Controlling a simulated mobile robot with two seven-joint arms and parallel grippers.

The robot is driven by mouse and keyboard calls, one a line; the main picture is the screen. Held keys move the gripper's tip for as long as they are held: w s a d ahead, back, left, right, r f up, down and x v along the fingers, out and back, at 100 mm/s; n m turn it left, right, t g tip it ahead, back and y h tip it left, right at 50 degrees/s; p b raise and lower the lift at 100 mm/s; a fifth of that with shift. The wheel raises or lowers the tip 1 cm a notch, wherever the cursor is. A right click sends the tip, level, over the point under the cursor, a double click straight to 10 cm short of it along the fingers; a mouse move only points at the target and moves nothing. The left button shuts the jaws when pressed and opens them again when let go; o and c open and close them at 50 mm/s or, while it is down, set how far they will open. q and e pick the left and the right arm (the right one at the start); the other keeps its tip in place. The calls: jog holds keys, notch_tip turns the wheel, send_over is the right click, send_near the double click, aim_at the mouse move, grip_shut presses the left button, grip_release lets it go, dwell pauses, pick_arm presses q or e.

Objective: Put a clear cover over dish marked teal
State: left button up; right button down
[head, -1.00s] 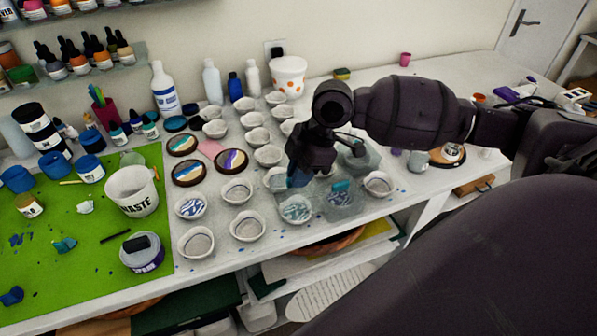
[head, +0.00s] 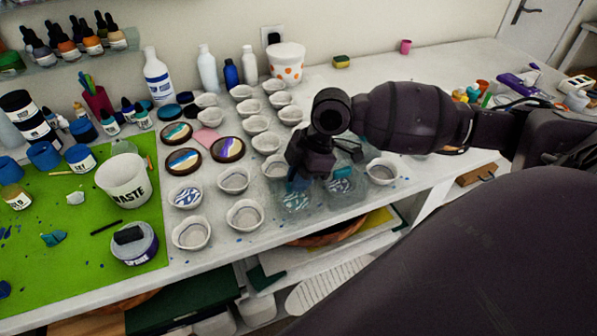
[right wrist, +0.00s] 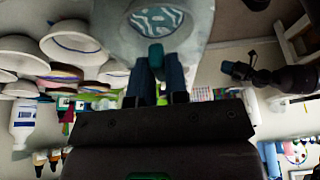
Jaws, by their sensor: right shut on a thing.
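My right gripper (head: 300,184) is at the front row of dishes, shut on the teal knob (right wrist: 155,53) of a clear cover (right wrist: 190,38). In the right wrist view, a dish with a teal-and-white wavy pattern (right wrist: 157,19) shows through this cover. In the head view the cover is around the patterned dish (head: 294,204), just below the fingers. I cannot tell whether its rim touches the table. To the right, another clear cover with a teal knob (head: 343,172) stands over a blue-patterned dish (head: 340,187). My left gripper is not in view.
More white dishes (head: 244,215) stand on the left, with a blue-patterned one (head: 185,196). The table's front edge is close. A waste cup (head: 124,182) stands on the green mat (head: 75,245).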

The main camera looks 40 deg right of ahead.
jog(key=shift+f, duration=0.15)
jog(key=shift+f+p, duration=0.15)
jog(key=shift+p, duration=0.15)
dwell(1.1)
dwell(0.3)
jog(key=c, duration=1.1)
grip_release()
jog(key=shift+o, duration=0.2)
jog(key=p+v, duration=0.1)
jog(key=v, duration=0.9)
jog(key=shift+r, duration=0.4)
jog(key=shift+s+d, duration=0.1)
jog(key=shift+d, duration=0.05)
